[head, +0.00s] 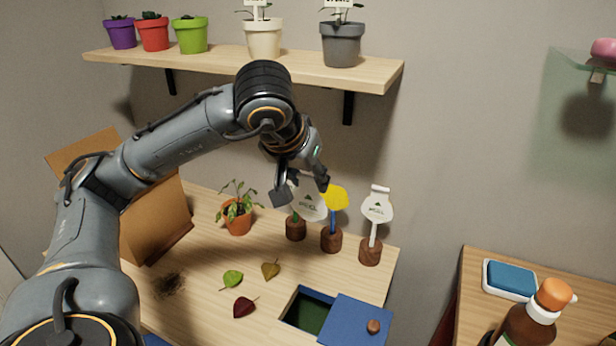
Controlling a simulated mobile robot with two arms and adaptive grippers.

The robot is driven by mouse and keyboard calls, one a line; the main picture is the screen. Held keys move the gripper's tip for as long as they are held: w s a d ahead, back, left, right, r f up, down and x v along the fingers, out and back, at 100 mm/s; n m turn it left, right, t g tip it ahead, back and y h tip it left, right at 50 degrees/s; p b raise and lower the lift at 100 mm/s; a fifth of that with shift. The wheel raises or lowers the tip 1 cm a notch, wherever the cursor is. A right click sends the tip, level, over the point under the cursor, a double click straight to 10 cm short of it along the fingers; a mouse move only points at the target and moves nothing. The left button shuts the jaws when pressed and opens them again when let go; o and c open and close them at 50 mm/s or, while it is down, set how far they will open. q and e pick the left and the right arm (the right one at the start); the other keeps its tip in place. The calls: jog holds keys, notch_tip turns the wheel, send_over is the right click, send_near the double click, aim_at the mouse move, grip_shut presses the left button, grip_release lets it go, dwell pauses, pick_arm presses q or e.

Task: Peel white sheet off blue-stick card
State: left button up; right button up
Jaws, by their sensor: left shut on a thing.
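The blue-stick card (335,196) shows a bare yellow face and stands upright in a round brown base (331,240). My left gripper (301,188) is just left of and above it, shut on a white sheet (308,204) printed with small lettering. The sheet hangs in front of the top of a green stick (296,217) in another brown base, so the card there is mostly hidden. I cannot tell whether the sheet touches that card. A third card (377,208), on a whitish stick at the right, has a white lettered face. My right gripper is out of view.
A blue box (290,318) with a dark green inside is partly open, its knobbed lid (350,318) slid right. Leaves (270,269) and a potted plant (238,214) are on the table. A shelf (300,68) with pots is above; a side table (475,290) is right.

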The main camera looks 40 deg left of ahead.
pick_arm(q)
jog(key=shift+r+p, duration=3.35)
jog(key=shift+r, duration=0.9)
